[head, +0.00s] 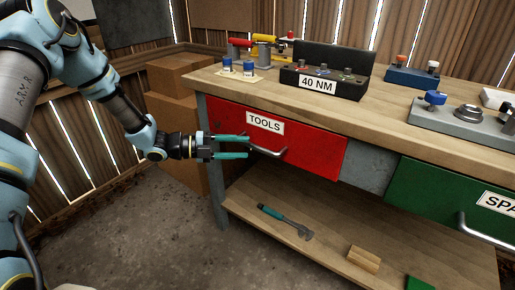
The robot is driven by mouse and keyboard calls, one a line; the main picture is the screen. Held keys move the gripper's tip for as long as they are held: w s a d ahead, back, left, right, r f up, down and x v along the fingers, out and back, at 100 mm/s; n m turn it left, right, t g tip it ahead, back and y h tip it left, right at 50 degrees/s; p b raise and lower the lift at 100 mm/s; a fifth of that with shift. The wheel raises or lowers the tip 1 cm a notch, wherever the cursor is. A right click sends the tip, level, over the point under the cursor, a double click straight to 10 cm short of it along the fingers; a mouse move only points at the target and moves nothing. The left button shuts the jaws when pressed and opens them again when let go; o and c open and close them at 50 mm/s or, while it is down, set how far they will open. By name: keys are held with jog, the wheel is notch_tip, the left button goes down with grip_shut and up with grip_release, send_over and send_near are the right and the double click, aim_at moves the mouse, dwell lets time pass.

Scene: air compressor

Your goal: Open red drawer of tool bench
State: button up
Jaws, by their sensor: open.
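The red drawer (310,145) of the tool bench (385,115) carries a white label reading "TOOLS". It looks closed, flush with the bench front. Its metal bar handle (268,152) sits below the label. My gripper (247,146) is open, with its two teal fingers pointing right toward the handle. In the picture the fingertips lie just left of the handle and overlap the drawer's left part. I cannot tell how far in front of the drawer they are. Nothing shows between the fingers.
A green drawer (440,205) with its own handle is at the right. Several parts and a black "40 NM" box (320,85) stand on the top. The lower shelf (300,252) holds a teal-handled tool (283,220) and a wood block (364,259). Cardboard boxes (172,115) stand left.

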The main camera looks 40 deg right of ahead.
aim_at(253, 147)
jog(key=shift+x, duration=2.8)
jog(key=shift+c, duration=0.3)
grip_shut()
